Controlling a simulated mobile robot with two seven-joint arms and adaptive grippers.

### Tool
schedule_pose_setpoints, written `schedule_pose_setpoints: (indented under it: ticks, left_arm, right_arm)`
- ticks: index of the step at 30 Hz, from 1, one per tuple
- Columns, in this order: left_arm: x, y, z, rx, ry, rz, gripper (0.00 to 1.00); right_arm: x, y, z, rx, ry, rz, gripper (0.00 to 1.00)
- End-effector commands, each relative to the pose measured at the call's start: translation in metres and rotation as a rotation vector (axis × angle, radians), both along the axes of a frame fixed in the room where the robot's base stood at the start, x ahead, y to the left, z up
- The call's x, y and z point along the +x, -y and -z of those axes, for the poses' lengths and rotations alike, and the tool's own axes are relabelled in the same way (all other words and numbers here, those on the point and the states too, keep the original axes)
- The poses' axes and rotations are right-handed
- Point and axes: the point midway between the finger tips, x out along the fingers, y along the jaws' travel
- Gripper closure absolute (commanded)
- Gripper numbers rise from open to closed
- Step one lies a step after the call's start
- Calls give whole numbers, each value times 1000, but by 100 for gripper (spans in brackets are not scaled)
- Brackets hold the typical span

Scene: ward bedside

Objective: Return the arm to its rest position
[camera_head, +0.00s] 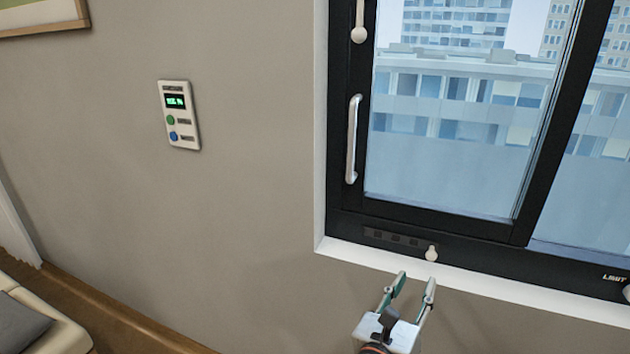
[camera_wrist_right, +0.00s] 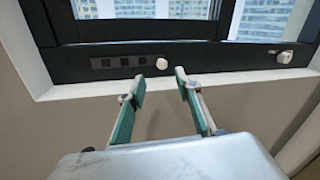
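My right gripper (camera_head: 413,287) is at the bottom of the head view, just below the window sill, pointing up toward the window. It also shows in the right wrist view (camera_wrist_right: 160,85), where its two teal-padded fingers stand apart with nothing between them. Beyond the fingertips is a small white knob (camera_head: 431,253) on the lower window frame; in the wrist view the knob (camera_wrist_right: 162,62) appears above the gap between the fingers. The fingers do not hold it. My left gripper is in neither view.
The black-framed window (camera_head: 430,225) has a vertical handle (camera_head: 353,139) on its left side. A white sill (camera_head: 470,283) runs under it. A wall panel (camera_head: 179,115) with a small display and green and blue buttons is at left. Pale furniture (camera_head: 45,312) is at lower left.

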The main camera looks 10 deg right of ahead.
Motion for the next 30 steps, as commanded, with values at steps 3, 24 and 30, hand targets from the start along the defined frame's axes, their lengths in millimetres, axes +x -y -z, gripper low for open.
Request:
schedule_pose_setpoints:
  ticks: [3, 24, 30]
  left_arm:
    - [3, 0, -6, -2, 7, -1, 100]
    - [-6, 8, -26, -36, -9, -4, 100]
    - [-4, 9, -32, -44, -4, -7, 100]
  right_arm:
    - [-5, 2, -14, -171, -24, -16, 66]
    - [-107, -119, 170, -2562, -678, -619, 66]
    - [-163, -88, 249, 2889, 777, 819, 66]
